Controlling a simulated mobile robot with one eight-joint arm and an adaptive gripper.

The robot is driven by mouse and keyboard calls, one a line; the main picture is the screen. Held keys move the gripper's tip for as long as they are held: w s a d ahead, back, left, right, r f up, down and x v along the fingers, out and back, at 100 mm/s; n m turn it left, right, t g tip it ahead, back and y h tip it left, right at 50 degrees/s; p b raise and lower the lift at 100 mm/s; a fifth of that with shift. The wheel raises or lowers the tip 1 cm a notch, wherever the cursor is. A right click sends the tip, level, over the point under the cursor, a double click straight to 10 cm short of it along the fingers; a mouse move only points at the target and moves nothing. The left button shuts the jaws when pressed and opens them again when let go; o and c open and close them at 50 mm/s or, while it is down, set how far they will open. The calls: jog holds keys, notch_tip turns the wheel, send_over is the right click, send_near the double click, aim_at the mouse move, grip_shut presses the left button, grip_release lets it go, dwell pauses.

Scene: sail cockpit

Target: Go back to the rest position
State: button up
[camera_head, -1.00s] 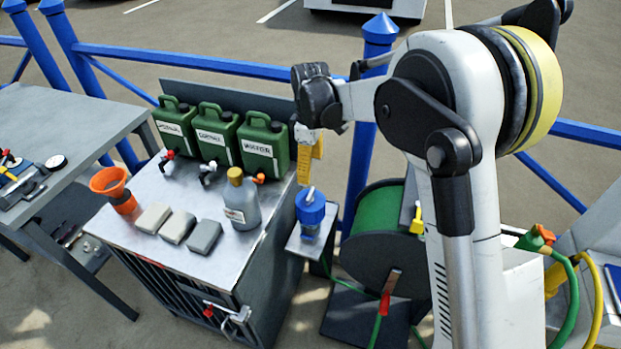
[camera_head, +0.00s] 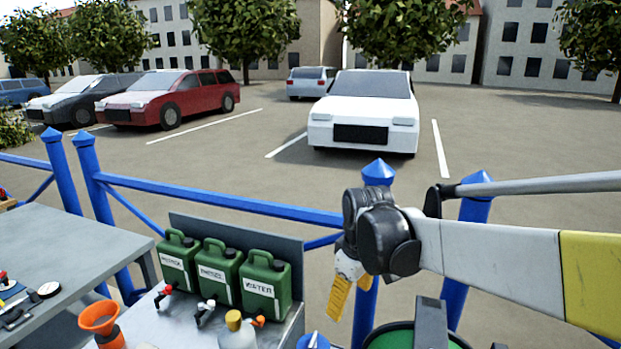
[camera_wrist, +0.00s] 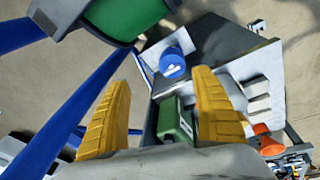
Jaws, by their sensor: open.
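My gripper (camera_head: 343,300) hangs from my raised arm in the head view, to the right of the green jerrycans and in front of a blue fence post. Its yellow fingers point down. In the wrist view my gripper (camera_wrist: 160,115) shows two yellow fingers spread wide apart with nothing between them held. Below it are a blue-capped item (camera_wrist: 172,62) on a small shelf and a green jerrycan (camera_wrist: 175,120).
Three green jerrycans (camera_head: 220,272) stand on the metal cabinet beside an orange funnel (camera_head: 100,318) and a grey bottle (camera_head: 237,335). A blue fence (camera_head: 220,204) runs behind. A green hose reel (camera_wrist: 125,15) is close by. Cars are parked beyond.

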jog(key=s+d+m+t, duration=0.2)
jog(key=s+d+m, duration=0.2)
jog(key=s, duration=0.6)
jog(key=s+d+r+m+t, duration=0.1)
jog(key=s+d+m, duration=0.4)
jog(key=s, duration=0.5)
jog(key=shift+d+t, duration=0.7)
jog(key=shift+t, duration=0.2)
